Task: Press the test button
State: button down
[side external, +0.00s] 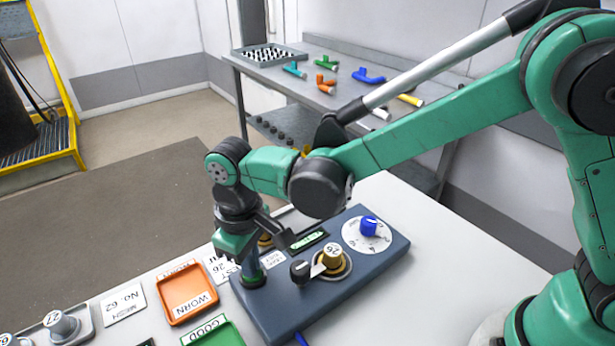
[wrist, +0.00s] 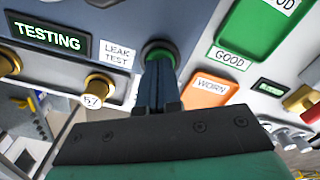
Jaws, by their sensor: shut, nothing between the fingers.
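The green test button (wrist: 152,47) is on the face of the blue-grey test unit (side external: 385,262), beside a "LEAK TEST" label (wrist: 117,54). My gripper (side external: 252,272) is shut and empty, pointing down at the button at the unit's near left end. In the wrist view its closed fingertips (wrist: 158,62) are on the button and cover part of it; I cannot tell how far it is pressed in. The unit's display (wrist: 46,39) is lit green and reads "TESTING"; it also shows in the side view (side external: 309,240).
The unit carries a black knob (side external: 300,271), a brass part marked 26 (side external: 332,256) and a blue dial knob (side external: 369,226). An orange "WORN" tray (side external: 187,292) and a green "GOOD" tray (side external: 228,336) lie left of it. A back bench (side external: 290,84) holds coloured fittings.

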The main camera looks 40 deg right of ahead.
jog(key=shift+r, duration=3.4)
jog(key=shift+d, duration=0.1)
jog(key=s+d+r+m+t, duration=0.1)
jog(key=s+d+m+t, duration=0.2)
jog(key=d, duration=0.7)
jog(key=s+d+r+m+t, duration=0.1)
jog(key=s+d+m+t, duration=0.2)
jog(key=d, duration=0.7)
jog(key=shift+r+t, duration=0.3)
jog(key=shift+t, duration=0.3)
